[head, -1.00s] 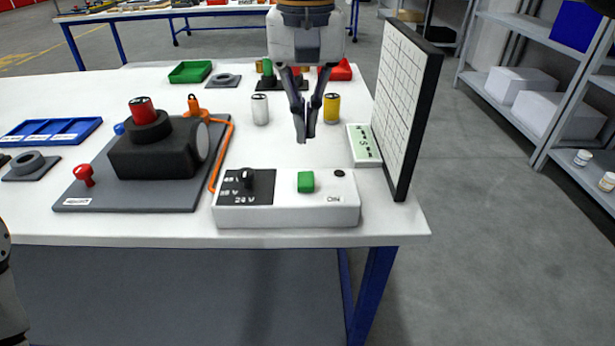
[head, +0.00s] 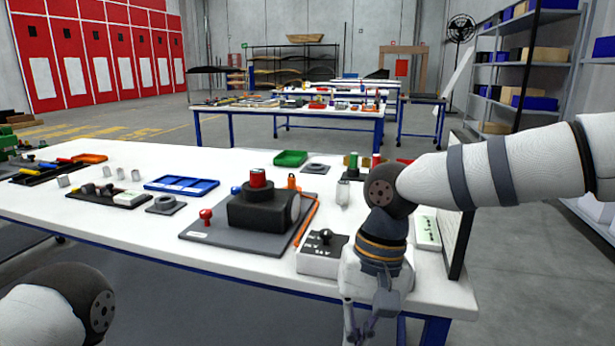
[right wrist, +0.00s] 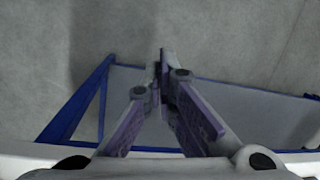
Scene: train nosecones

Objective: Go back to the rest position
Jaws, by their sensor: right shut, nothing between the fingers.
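My right arm comes in from the right in the head view. Its gripper (head: 361,334) hangs pointing down in front of the table's front edge, cut off by the bottom of the picture. In the right wrist view the gripper's fingers (right wrist: 164,62) converge, shut and empty, above the grey floor. My left arm shows only as a white link and dark joint at the lower left of the head view. The left gripper is outside the picture.
The white control box (head: 318,263) stands behind my right gripper, partly hidden. The white panel (head: 455,238) stands upright close to my right forearm. The black motor block (head: 262,208), blue tray (head: 181,185) and green tray (head: 290,158) lie on the white table (head: 110,222).

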